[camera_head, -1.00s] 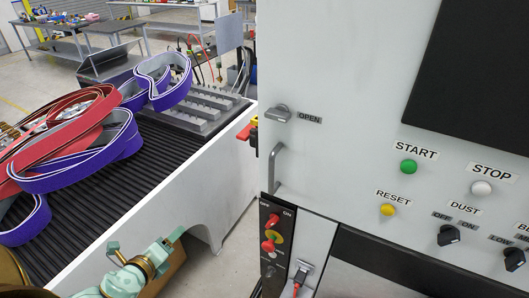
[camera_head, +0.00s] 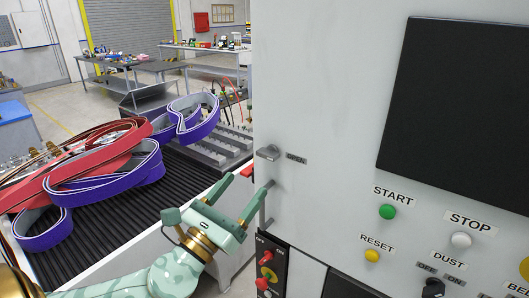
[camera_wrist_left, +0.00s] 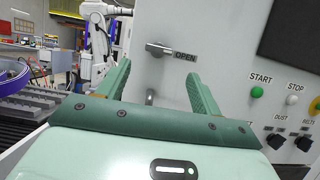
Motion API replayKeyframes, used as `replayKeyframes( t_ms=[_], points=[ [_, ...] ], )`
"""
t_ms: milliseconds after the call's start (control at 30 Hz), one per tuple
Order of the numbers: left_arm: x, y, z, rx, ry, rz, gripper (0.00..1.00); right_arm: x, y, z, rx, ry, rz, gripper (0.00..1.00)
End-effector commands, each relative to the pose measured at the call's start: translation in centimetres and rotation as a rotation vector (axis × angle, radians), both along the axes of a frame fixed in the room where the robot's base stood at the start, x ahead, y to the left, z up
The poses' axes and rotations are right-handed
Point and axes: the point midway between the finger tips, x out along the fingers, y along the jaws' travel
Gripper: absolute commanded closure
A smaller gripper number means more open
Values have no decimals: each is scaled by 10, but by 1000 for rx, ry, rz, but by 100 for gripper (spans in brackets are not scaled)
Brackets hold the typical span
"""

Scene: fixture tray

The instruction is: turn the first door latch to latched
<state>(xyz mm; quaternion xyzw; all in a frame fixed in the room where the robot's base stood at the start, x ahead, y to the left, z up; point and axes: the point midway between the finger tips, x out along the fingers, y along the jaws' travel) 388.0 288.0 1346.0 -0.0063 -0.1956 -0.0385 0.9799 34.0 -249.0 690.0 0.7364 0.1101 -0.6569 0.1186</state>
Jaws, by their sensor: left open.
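The door latch (camera_head: 268,153) is a grey metal knob with a short lever, high on the left edge of the white machine cabinet. Its lever points sideways toward a label reading OPEN (camera_head: 296,158). The latch also shows in the left wrist view (camera_wrist_left: 159,49), beyond and between the fingers. My left gripper (camera_head: 243,186) is pale green, open and empty, below and left of the latch and apart from it. In the head view its fingers hide part of the door handle below the latch. My right gripper is not in view.
The white cabinet (camera_head: 330,100) carries a dark window (camera_head: 450,95), a green START button (camera_head: 387,212), a white STOP button (camera_head: 461,240) and a yellow RESET button (camera_head: 372,256). A ribbed conveyor (camera_head: 110,220) with purple and red belts lies left of my arm.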

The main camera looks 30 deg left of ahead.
Motion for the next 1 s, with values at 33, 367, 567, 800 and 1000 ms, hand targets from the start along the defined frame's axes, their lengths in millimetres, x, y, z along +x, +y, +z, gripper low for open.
replayKeyframes(
  t_ms=[33, 367, 567, 800, 1000],
  points=[
    [11, -1, 12, 1, -7, 1, 35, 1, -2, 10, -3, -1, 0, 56],
    [70, -5, 32, -1, -2, 0, 35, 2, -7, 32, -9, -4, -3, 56],
    [81, -6, 34, -1, 0, 0, 35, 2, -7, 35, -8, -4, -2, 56],
    [81, -6, 33, -2, 1, -1, 35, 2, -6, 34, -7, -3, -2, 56],
    [81, -6, 33, -1, 1, 0, 79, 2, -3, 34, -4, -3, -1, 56]
  ],
)
